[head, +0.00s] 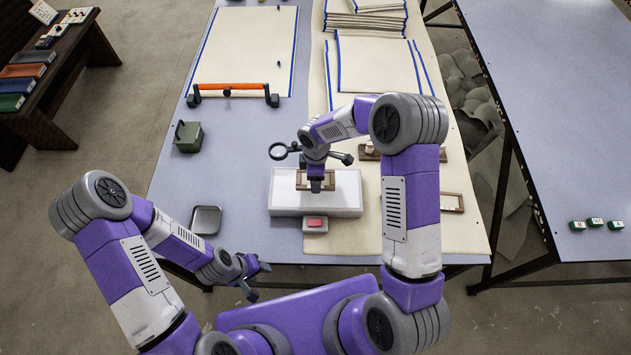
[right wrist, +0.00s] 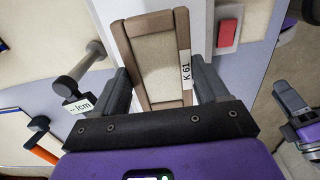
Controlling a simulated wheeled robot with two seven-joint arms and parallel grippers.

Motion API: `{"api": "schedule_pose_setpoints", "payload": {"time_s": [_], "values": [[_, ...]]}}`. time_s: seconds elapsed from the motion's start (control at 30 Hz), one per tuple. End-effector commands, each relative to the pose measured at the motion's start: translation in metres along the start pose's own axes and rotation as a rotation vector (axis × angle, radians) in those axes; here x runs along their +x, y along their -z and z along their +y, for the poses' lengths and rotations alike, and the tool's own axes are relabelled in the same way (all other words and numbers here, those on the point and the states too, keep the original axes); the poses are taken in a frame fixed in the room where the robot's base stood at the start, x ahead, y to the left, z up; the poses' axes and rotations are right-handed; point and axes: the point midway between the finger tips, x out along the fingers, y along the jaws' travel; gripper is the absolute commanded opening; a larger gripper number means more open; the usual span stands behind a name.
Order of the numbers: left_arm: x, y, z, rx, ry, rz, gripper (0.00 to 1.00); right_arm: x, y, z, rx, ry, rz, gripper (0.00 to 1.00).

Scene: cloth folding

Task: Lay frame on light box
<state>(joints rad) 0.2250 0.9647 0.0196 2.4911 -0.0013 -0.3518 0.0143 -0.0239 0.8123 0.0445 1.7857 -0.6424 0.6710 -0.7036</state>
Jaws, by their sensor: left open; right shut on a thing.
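The light box (head: 284,193) is a white slab near the front of the work table, with a red button on a small block at its front edge. A small brown wooden frame (right wrist: 125,50) with pale cloth and a "K 61" label is between the fingers of my right gripper (right wrist: 165,90). In the head view the frame (head: 301,180) is over the light box, partly hidden by my right gripper (head: 316,187). I cannot tell whether it touches the box. My left gripper (head: 259,281) is open and empty, off the table's front edge.
Another wooden frame (head: 452,203) lies to the right. A metal tray (head: 206,220) and a green box (head: 187,137) are to the left. An orange-handled bar (head: 232,87) lies across cloth at the back.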

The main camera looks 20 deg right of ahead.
Motion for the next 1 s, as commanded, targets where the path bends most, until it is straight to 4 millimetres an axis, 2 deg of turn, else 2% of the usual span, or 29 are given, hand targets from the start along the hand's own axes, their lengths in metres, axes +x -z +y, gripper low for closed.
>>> {"api": "schedule_pose_setpoints", "payload": {"time_s": [0.17, 0.4, 0.77, 0.8, 0.93, 1.0], "values": [[0.002, 0.0, -0.001, 0.0, 0.0, 0.0, 0.47, 0.013, 0.0, 0.0, 0.001, -0.001, 0.0, 0.43], [0.005, 0.001, -0.002, 0.0, 0.0, 0.001, 0.47, 0.044, 0.0, 0.001, 0.002, -0.001, 0.0, 0.43], [0.009, 0.001, -0.003, 0.0, 0.0, 0.001, 0.47, 0.048, 0.0, 0.001, 0.002, -0.003, 0.001, 0.43], [0.009, 0.001, -0.003, 0.0, 0.0, 0.001, 0.47, 0.048, 0.0, 0.001, 0.002, -0.002, 0.001, 0.77], [0.008, 0.001, -0.003, 0.0, 0.0, 0.001, 0.47, 0.047, 0.0, 0.001, 0.002, -0.002, 0.001, 0.96], [0.008, 0.001, -0.003, 0.0, 0.0, 0.001, 0.47, 0.047, 0.0, 0.001, 0.002, -0.002, 0.001, 0.99]]}}
